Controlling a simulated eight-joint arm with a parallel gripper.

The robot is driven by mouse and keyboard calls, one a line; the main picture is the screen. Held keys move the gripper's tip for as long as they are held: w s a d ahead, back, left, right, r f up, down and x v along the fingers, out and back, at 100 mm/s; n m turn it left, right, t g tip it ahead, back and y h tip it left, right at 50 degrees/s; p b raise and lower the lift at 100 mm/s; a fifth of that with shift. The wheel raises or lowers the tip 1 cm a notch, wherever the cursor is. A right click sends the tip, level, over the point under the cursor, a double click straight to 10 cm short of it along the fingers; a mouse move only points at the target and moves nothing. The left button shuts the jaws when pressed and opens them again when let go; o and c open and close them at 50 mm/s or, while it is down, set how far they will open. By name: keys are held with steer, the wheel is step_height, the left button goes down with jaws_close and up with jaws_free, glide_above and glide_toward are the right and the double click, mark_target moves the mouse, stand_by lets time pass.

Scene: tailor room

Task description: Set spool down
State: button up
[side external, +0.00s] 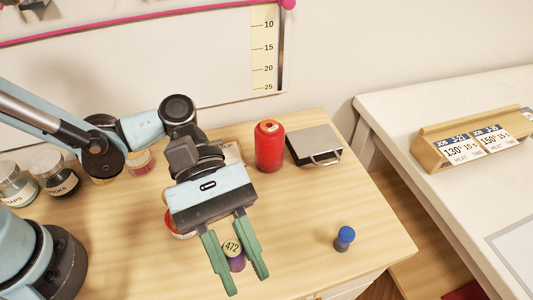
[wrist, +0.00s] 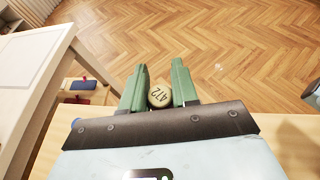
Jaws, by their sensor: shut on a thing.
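The spool (side external: 236,264) has purple thread and a pale round top marked 472. My gripper (side external: 247,283) is shut on it, with a green finger on either side. The spool is near the front of the wooden table (side external: 300,215). In the wrist view, the pale top of the spool (wrist: 160,96) shows between the fingers of my gripper (wrist: 159,68), set against the floor. Its lower part is hidden there. I cannot tell whether its base touches the tabletop.
A small blue-topped item (side external: 344,239) stands at the right. Jars (side external: 56,177) stand at the left. The table between the spool and the blue-topped item is clear.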

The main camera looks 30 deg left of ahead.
steer(key=w+f, duration=0.2)
steer(key=w+f+m+g+y, duration=0.1)
steer(key=w+f, duration=0.1)
steer(key=w, duration=0.1)
steer(key=w+f+m+g, duration=0.1)
steer(key=w+f, duration=0.2)
steer(key=shift+w+d, duration=0.2)
steer(key=shift+d, duration=0.05)
steer(key=shift+f, duration=2)
steer(key=shift+f, duration=0.15)
steer(key=o, duration=1)
steer(key=shift+y, duration=0.3)
